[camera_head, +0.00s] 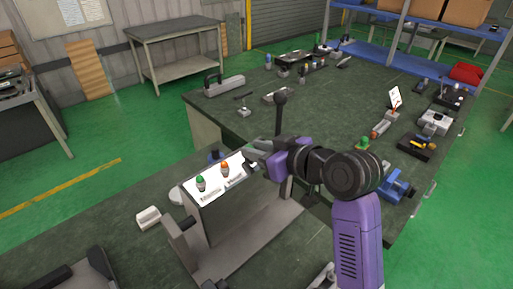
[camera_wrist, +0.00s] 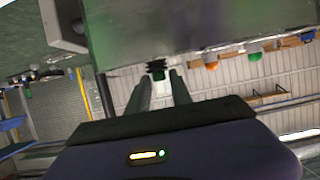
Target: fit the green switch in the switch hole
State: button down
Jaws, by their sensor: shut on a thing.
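My gripper (camera_head: 250,167) is at the right end of the white sloped face (camera_head: 209,193) of a grey control box. In the wrist view my gripper (camera_wrist: 161,76) has its two fingers shut on the green switch (camera_wrist: 157,73), which has a dark, ridged body. The switch's dark end points toward the box (camera_wrist: 190,22) and is close to it. I cannot tell whether it touches or sits in a hole. The switch hole is not visible. In the head view the switch is hidden by my gripper.
A green lamp (camera_head: 201,183) and an orange lamp (camera_head: 225,168) stand on the box face, left of my gripper. A small white block (camera_head: 148,217) lies left of the box. A dark workbench (camera_head: 330,88) behind holds many tools and parts.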

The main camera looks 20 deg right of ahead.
jog(key=shift+f, duration=0.25)
jog(key=c, duration=1.1)
grip_release()
jog(key=b+v, duration=0.1)
jog(key=v, duration=0.7)
jog(key=shift+w, duration=0.1)
